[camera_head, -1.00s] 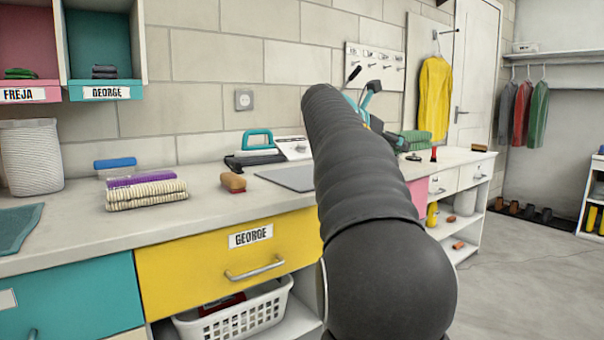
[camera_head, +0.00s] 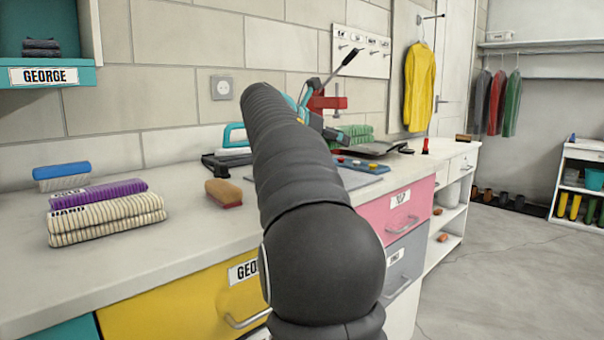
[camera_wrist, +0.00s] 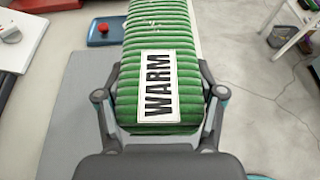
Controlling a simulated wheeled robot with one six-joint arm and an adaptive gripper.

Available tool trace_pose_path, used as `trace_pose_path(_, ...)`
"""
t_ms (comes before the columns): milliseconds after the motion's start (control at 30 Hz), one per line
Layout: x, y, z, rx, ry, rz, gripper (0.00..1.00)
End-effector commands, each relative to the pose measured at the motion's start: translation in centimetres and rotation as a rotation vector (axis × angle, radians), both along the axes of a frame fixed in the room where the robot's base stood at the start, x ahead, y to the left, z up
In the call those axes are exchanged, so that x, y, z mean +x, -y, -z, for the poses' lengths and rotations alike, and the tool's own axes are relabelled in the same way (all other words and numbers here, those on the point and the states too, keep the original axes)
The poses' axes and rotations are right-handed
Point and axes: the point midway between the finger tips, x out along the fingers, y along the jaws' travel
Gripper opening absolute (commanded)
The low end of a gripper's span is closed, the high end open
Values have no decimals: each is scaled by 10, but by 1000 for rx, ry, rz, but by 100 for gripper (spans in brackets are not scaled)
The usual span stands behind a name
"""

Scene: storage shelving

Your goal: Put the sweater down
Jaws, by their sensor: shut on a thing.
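A folded green ribbed sweater (camera_wrist: 158,38) with a white WARM label fills the middle of the wrist view. My gripper (camera_wrist: 160,98) is shut on it, one finger on each side near its close end. In the head view the green sweater (camera_head: 356,131) shows beyond my arm, over the right part of the counter. My arm hides most of my gripper there. In the wrist view a grey mat (camera_wrist: 78,110) lies below and left of the sweater. Whether the sweater touches anything underneath cannot be told.
The counter (camera_head: 120,265) holds a striped and purple folded stack (camera_head: 105,220), a blue brush (camera_head: 62,175), a brown brush (camera_head: 224,193) and a red press (camera_head: 328,103). Bare counter lies at front left. Floor (camera_head: 500,270) is open at right.

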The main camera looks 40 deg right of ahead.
Motion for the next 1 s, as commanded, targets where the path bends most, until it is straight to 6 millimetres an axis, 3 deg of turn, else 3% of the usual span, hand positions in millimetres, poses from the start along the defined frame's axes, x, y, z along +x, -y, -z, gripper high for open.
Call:
trace_pose_path(200,40,-21,28,-1,-1,-3,22)
trace_pose_path(400,63,-33,43,-1,1,1,22)
trace_pose_path(567,68,-35,48,-2,2,4,22)
trace_pose_path(833,68,-35,82,0,-1,4,22)
trace_pose_path(1000,68,-35,87,-2,2,4,22)
